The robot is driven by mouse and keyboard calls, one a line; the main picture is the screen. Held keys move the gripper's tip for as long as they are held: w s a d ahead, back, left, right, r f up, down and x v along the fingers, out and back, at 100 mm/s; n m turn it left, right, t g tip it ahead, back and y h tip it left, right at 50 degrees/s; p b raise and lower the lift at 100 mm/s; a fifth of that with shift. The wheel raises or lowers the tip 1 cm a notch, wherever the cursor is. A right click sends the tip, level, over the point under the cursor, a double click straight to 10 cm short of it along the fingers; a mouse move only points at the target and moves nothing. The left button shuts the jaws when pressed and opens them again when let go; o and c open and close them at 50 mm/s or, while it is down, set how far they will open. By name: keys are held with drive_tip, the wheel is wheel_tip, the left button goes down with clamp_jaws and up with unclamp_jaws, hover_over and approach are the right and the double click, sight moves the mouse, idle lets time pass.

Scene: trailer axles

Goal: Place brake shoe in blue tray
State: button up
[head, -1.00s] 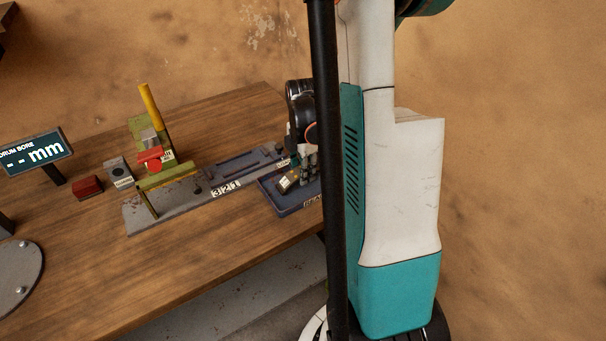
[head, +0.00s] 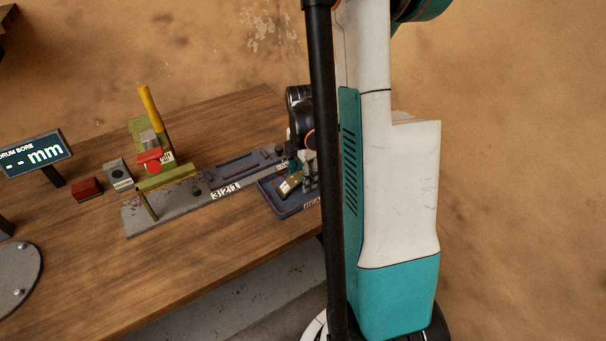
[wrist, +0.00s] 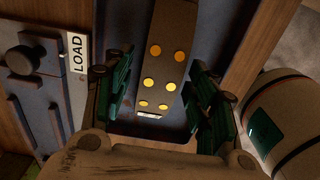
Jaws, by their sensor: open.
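The brake shoe (wrist: 166,60) is a brown curved piece with several brass rivets. In the wrist view it lies between my gripper's green finger pads, with gaps on both sides. In the head view the shoe (head: 289,186) is small and sits tilted in the blue tray (head: 283,210), whose blue floor also shows in the wrist view (wrist: 185,134) around the shoe. My gripper (wrist: 160,88) is open around the shoe. In the head view my gripper (head: 304,168) is low over the tray, partly hidden by a black post.
A red block (head: 87,188) and a bore display (head: 33,155) stand farther left. A white cylinder (wrist: 298,120) is at right in the wrist view.

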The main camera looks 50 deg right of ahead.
wheel_tip(320, 180, up, 12)
drive_tip(key=p, duration=0.3)
drive_tip(key=shift+r, duration=0.1)
idle(0.5)
